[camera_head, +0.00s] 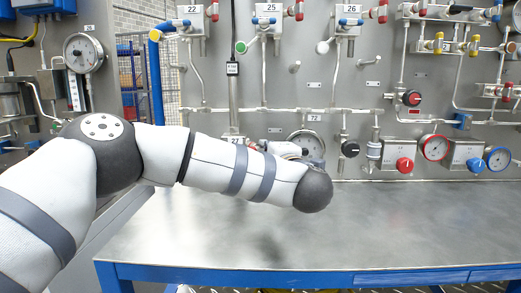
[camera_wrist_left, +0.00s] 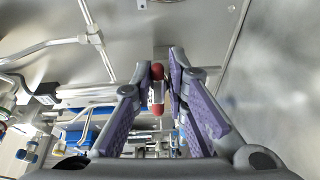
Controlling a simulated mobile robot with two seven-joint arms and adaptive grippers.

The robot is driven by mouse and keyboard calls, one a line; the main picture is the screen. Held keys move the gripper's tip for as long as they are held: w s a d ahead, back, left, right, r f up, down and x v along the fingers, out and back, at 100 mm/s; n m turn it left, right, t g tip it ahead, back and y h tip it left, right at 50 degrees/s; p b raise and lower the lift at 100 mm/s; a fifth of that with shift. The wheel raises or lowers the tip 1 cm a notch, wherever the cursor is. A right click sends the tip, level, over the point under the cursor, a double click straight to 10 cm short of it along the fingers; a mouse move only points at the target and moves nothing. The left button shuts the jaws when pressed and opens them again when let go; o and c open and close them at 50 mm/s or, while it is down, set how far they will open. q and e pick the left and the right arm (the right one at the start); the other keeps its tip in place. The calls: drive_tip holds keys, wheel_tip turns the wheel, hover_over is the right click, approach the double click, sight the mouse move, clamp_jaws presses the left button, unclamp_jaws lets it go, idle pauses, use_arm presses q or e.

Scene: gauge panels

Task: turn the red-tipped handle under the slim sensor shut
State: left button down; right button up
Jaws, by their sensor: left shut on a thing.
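In the left wrist view, a red-tipped handle (camera_wrist_left: 157,108) with a pale middle lies between the finger pads of my left gripper (camera_wrist_left: 160,75). The purple-padded fingers are shut on it. In the head view my left arm reaches in from the left and covers most of the area under the sensor, so the handle and fingertips cannot be made out there. My right gripper is in neither view.
Red (camera_head: 405,165) and blue knobs sit further right. The steel tabletop (camera_head: 400,225) is clear.

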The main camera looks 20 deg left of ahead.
use_arm(q)
drive_tip(key=shift+r+m+g+p, duration=0.25)
drive_tip(key=shift+m+g+p, duration=0.15)
drive_tip(key=shift+m, duration=0.8)
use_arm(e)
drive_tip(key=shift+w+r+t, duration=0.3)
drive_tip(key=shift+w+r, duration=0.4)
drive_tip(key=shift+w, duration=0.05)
